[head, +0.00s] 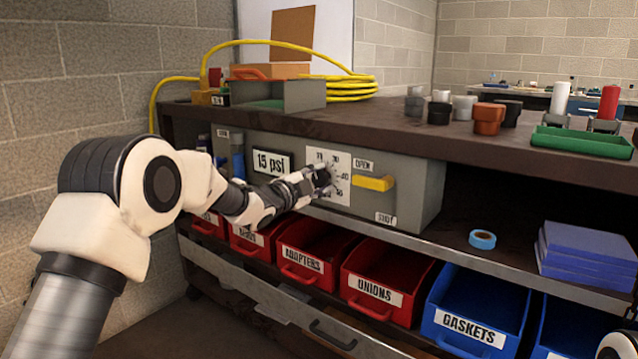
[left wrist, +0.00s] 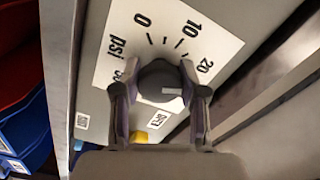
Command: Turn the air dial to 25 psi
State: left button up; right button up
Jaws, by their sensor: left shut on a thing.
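The air dial is a dark round knob (left wrist: 158,78) on a white scale plate (head: 342,188) on the front of a grey box. In the left wrist view the plate shows psi, 0, 10 and 20; the rest is partly hidden. A small white mark shows on the knob; I cannot tell exactly which number it points to. My left gripper (head: 319,178) is shut on the knob, one finger on each side. The display (head: 271,163) left of the dial reads 15 psi.
A yellow lever handle (head: 373,183) sticks out right of the dial, between OPEN and SHUT labels. The bench top (head: 400,135) overhangs the box. Red bins (head: 378,285) and a blue gaskets bin (head: 470,315) stand below. Blue tape (head: 482,239) lies on the shelf at right.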

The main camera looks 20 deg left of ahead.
pick_arm(q)
jog(key=shift+m+b, duration=0.8)
jog(key=shift+m, duration=1.4)
jog(key=shift+r, duration=0.1)
jog(key=o, duration=1.2)
jog(key=shift+c, duration=0.2)
jog(key=v, duration=1.2)
